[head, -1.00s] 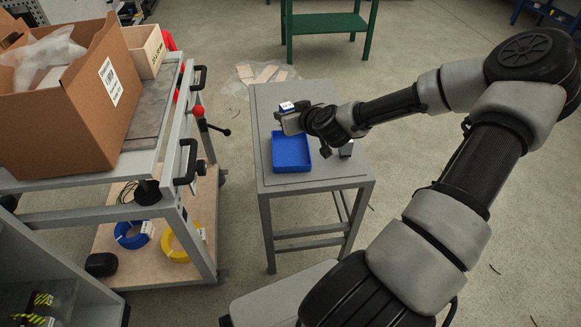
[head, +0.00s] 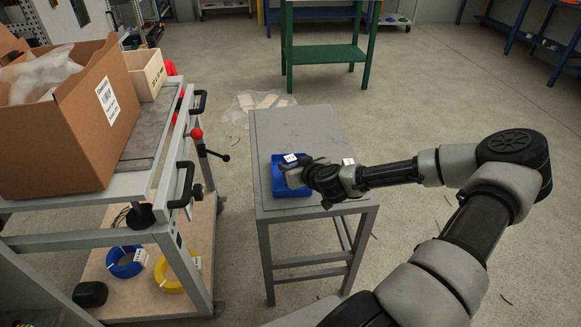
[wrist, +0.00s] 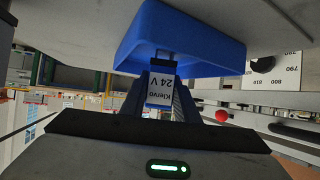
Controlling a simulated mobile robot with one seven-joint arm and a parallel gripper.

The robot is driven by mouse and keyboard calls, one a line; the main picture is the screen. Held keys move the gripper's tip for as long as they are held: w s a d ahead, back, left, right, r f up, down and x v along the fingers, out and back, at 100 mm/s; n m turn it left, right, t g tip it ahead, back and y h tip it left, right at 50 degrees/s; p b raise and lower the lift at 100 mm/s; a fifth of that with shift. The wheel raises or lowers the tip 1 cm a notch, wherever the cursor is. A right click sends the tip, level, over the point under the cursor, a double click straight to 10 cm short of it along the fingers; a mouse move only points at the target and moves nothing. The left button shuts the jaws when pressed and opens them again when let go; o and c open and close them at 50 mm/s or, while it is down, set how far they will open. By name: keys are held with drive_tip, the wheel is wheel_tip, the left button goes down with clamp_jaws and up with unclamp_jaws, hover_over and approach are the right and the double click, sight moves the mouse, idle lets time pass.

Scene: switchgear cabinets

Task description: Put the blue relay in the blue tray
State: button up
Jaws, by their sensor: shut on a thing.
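The blue relay (head: 290,158) has a white label on top. It also shows in the wrist view (wrist: 161,88), where its label reads "Klervo 24 V". My gripper (head: 293,170) is shut on it, with a finger on each side in the wrist view (wrist: 161,100). The blue tray (head: 290,190) stands on the small grey table. Gripper and relay are over the tray; part of its inside is hidden behind them. In the wrist view the tray (wrist: 205,50) lies just beyond the relay. I cannot tell whether the relay touches the tray floor.
The grey table (head: 300,125) is clear behind the tray. A trolley at the left carries a cardboard box (head: 75,120) and has a red-knobbed lever (head: 197,133) facing the table.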

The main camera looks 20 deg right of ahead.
drive_tip(key=o, duration=1.1)
drive_tip(key=shift+s+r, duration=0.2)
drive_tip(key=p+v, duration=0.3)
drive_tip(key=v, duration=0.8)
drive_tip(key=shift+s, duration=0.3)
